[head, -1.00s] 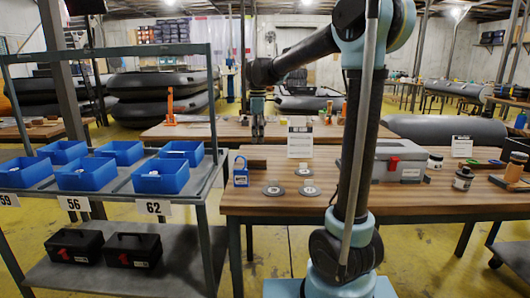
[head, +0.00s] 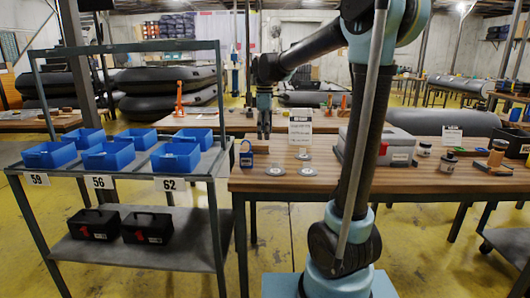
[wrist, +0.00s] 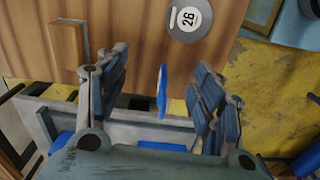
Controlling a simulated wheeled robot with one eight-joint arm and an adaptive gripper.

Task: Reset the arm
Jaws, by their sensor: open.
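My arm reaches from the right of the head view over the wooden workbench (head: 400,184). My gripper (head: 264,132) hangs pointing down above the bench's left part. In the wrist view its two fingers (wrist: 162,65) are spread apart, with nothing held between them. A blue padlock-shaped item (head: 246,160) stands on the bench's left end, a little left of and below my gripper in the head view. A thin blue piece (wrist: 162,90) shows in the gap between the fingers in the wrist view, apart from both.
Grey discs (head: 307,172) lie on the bench near a white sign (head: 300,131). A grey toolbox (head: 396,148) stands behind my arm. A cart to the left holds several blue bins (head: 108,157) and black cases (head: 146,227). Yellow floor (head: 235,275) is open in front.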

